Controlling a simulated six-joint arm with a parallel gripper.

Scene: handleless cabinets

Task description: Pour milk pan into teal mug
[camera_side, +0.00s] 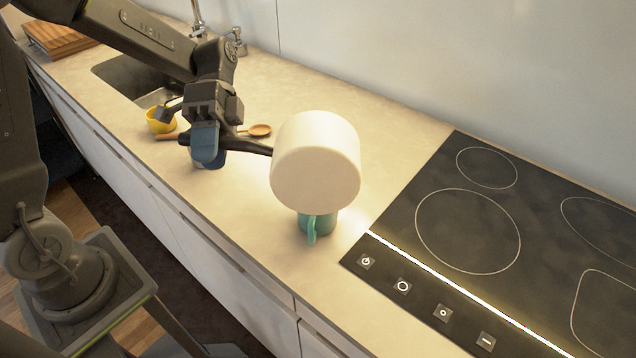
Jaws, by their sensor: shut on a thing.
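The milk pan (316,165) is cream-white with a dark handle (252,145). My gripper (213,143) is shut on this handle and holds the pan above the counter. The pan is tipped steeply, with its round underside facing the camera, so its opening and any contents are hidden. The teal mug (312,228) stands upright on the counter, below the pan in the picture. The pan covers the mug's rim and upper part. I cannot tell whether the pan touches the mug or whether anything flows into it.
A black cooktop (410,270) lies to the right. A wooden board (58,38) is at the far left. The counter behind the pan is clear.

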